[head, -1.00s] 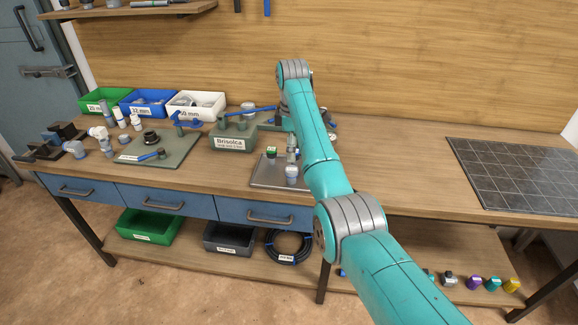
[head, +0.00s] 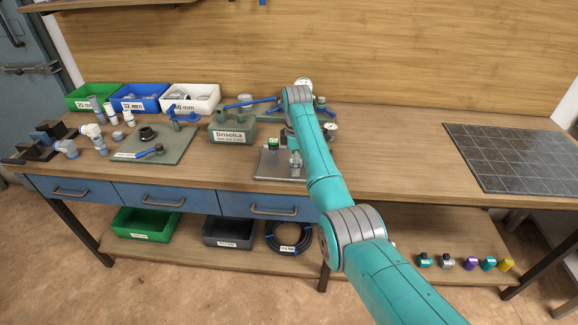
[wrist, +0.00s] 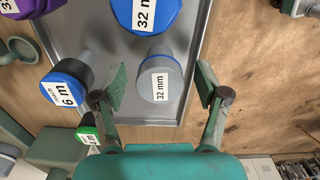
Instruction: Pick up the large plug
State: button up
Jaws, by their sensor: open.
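My gripper (wrist: 161,86) is open, its two green-padded fingers apart on either side of a grey plug (wrist: 172,88) with a blue edge and a "32 mm" label. Gaps show between this plug and both pads in the wrist view. Beyond it stands another plug with a blue top (wrist: 146,14), also labelled "32 mm". In the head view my gripper (head: 295,160) is over the front of the metal tray (head: 268,172) and hides the grey plug. I cannot tell the fingertips' height from the tray.
A blue-capped plug (wrist: 66,90), a small green-topped plug (wrist: 88,133) and part of a purple one (wrist: 22,8) are left of the gripper. The green Brisolca block (head: 232,130) stands left of the tray. The bench right of the tray is clear up to the dark grid mat (head: 520,155).

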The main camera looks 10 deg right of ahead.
jog(key=shift+d+f, duration=0.1)
jog(key=shift+f, duration=0.2)
jog(key=c, duration=1.3)
jog(key=shift+o, duration=0.2)
jog(key=shift+r, duration=0.1)
